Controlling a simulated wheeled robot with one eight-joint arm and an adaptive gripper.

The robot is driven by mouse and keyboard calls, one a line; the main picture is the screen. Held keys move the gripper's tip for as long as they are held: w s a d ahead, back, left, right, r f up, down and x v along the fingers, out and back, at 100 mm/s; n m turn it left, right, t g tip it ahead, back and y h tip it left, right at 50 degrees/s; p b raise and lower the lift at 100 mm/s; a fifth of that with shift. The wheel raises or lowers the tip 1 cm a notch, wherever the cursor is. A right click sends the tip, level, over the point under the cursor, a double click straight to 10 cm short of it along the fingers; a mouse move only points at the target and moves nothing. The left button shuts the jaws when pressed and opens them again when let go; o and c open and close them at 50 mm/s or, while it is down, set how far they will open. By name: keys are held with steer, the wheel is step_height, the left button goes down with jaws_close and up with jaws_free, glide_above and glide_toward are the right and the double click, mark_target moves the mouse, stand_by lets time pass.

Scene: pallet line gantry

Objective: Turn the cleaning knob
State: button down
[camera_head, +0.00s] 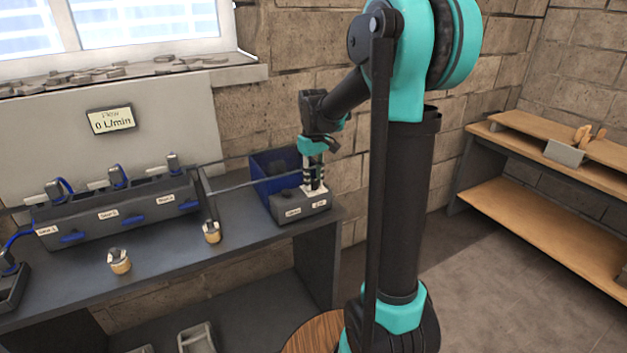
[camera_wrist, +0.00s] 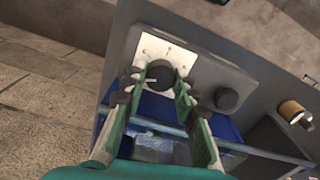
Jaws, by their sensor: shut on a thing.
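In the wrist view a round black knob (camera_wrist: 160,73) with a pale pointer line sits on a white plate (camera_wrist: 152,48) with small marks. My gripper (camera_wrist: 161,82) has its two green-padded fingers on either side of this knob and is shut on it. A second black knob (camera_wrist: 227,98) stands beside it on the same grey control box, without a white plate. In the head view my gripper (camera_head: 314,184) reaches down to the right part of the control box (camera_head: 285,214). The box carries two small labels, too small to read, and the gripper hides the held knob there.
A blue bin (camera_head: 262,178) stands behind the control box. On the dark bench (camera_head: 170,246) are a rack with blue levers (camera_head: 115,213), two brass-coloured fittings (camera_head: 120,261) and a rail. A display (camera_head: 111,120) reads 0 L/min. Wooden shelves (camera_head: 540,225) stand at the right.

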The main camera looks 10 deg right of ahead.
mark_target(313, 181)
steer(key=shift+n, duration=0.9)
steer(key=c, duration=1.5)
jaws_free()
steer(key=shift+o, duration=0.2)
step_height(313, 181, up, 12)
